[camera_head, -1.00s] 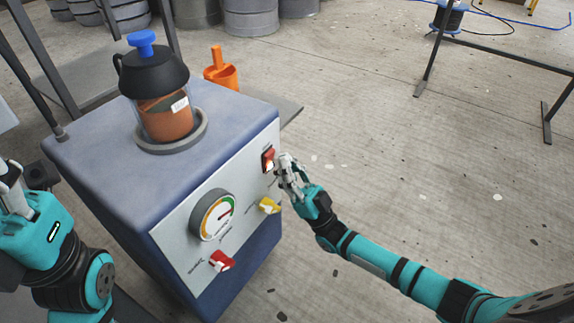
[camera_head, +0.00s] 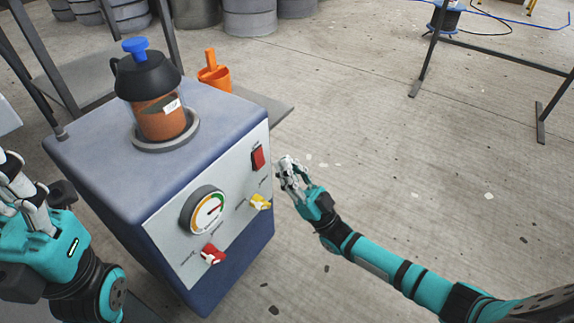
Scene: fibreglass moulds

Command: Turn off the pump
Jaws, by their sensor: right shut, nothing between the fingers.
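The pump (camera_head: 95,165) is a blue box with a pale front panel. A red rocker switch (camera_head: 258,158) sits at the panel's upper right and looks unlit. Below it are a yellow valve handle (camera_head: 261,202), a round gauge (camera_head: 208,212) and a red valve handle (camera_head: 212,254). My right gripper (camera_head: 284,164) is shut and empty, a short way right of the switch, apart from the panel. My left gripper (camera_head: 22,185) is at the left edge, left of the pump; its fingers are partly cut off, so its opening is unclear.
A jar (camera_head: 160,120) with a black lid and blue knob stands in a ring on the pump. An orange container (camera_head: 214,76) is behind the pump. Grey drums (camera_head: 250,18) stand at the back. A dark metal frame (camera_head: 432,52) is at right.

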